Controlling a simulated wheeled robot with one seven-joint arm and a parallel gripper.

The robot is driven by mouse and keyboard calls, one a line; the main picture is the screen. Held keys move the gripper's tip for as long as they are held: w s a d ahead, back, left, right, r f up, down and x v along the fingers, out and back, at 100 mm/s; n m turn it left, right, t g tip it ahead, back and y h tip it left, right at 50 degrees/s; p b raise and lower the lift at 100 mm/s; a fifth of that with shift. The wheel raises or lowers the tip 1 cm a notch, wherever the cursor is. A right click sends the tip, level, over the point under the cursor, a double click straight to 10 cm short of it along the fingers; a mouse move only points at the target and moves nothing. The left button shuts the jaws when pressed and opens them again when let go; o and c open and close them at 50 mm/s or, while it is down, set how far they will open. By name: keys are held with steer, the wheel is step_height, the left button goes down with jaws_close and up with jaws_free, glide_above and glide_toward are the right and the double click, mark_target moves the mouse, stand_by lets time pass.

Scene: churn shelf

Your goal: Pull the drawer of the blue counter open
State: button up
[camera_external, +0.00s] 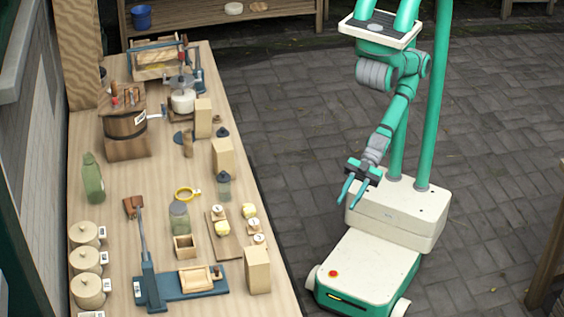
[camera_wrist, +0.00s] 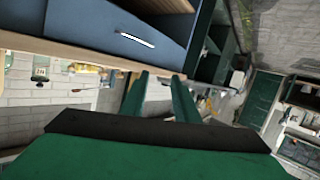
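In the wrist view, the blue drawer front (camera_wrist: 115,27) shows at the upper left, with a short pale bar handle (camera_wrist: 137,40) on it. The drawer looks shut, though its edges are partly cut off. My gripper (camera_wrist: 161,76) is open, its two green fingers apart with nothing between them. The fingers appear clear of the handle, which lies above and left of their tips in the picture. In the external view, my gripper (camera_external: 352,204) hangs over my base, right of the long wooden-topped counter (camera_external: 160,215). No drawer front shows there.
The counter top holds jars, a wooden churn (camera_external: 126,133), a blue press (camera_external: 180,284) and a green bottle (camera_external: 92,178). A low shelf with a blue bucket (camera_external: 141,17) stands at the back. Paved floor (camera_external: 290,120) is clear between counter and me.

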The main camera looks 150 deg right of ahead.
steer(key=w+f+n+g+h, duration=0.1)
steer(key=w+f+n+h, duration=0.2)
steer(key=w+f+n, duration=0.9)
steer(key=w+d+h, duration=0.1)
steer(key=w+d, duration=0.1)
steer(key=w, duration=0.3)
steer(key=w+d+r+h, duration=0.1)
steer(key=w+d, duration=0.1)
steer(key=w, duration=0.4)
steer(key=w+d+r+m+h, duration=0.1)
steer(key=w+d, duration=0.1)
steer(key=w, duration=0.4)
steer(key=shift+d+r+t, duration=0.2)
steer(key=shift+d+t, duration=0.15)
steer(key=shift+t, duration=0.05)
steer(key=shift+w, duration=0.1)
jaws_close()
